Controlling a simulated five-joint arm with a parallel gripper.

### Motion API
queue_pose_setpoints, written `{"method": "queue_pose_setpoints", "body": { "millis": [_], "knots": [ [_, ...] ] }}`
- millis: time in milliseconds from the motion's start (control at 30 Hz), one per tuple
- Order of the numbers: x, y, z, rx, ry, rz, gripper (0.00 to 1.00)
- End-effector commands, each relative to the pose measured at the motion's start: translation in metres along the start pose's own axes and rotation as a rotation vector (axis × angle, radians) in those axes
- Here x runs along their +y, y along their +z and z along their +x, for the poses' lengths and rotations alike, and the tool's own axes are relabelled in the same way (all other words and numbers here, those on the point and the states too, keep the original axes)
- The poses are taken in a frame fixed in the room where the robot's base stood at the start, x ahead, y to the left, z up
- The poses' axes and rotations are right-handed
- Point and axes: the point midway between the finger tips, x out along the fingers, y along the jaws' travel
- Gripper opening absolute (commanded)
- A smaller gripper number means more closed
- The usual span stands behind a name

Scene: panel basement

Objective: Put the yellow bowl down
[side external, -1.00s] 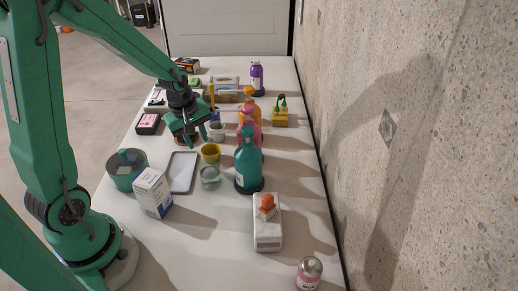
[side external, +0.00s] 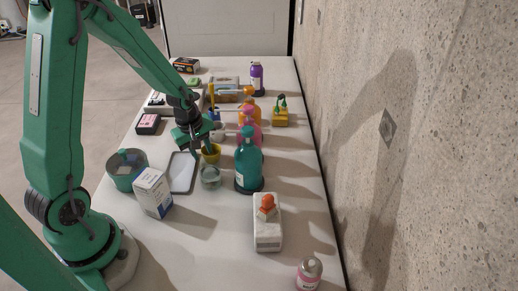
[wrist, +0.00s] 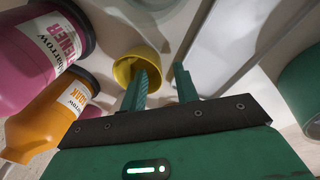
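The yellow bowl (side external: 212,158) stands on the white table, just behind a pale glassy cup (side external: 210,179). My gripper (side external: 204,148) is down at the bowl and partly covers it in the side view. In the wrist view the bowl (wrist: 125,67) opens toward my gripper (wrist: 162,78). One finger reaches over the bowl's opening, and the other is outside its wall. The fingers are apart, with a visible gap between the outer finger and the bowl. I cannot tell whether the inner finger touches the bowl.
A grey tray (side external: 182,180) lies just left of the bowl. Teal (side external: 248,168), pink (side external: 252,128) and orange (wrist: 38,118) bottles stand to the right. A white box (side external: 153,192) and a green pot (side external: 120,178) are at the front left.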

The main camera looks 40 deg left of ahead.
Motion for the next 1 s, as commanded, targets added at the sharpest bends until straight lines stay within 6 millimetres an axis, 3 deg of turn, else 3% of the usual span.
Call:
{"method": "queue_pose_setpoints", "body": {
  "millis": [600, 767, 1000],
  "knots": [
    [0.0003, -0.0002, 0.0035, 0.001, 0.001, 0.000, 0.30],
    [0.0002, -0.0002, 0.0035, 0.001, 0.001, 0.000, 0.00],
    [0.0002, -0.0001, 0.0035, 0.000, 0.001, 0.000, 0.00]
  ]
}}
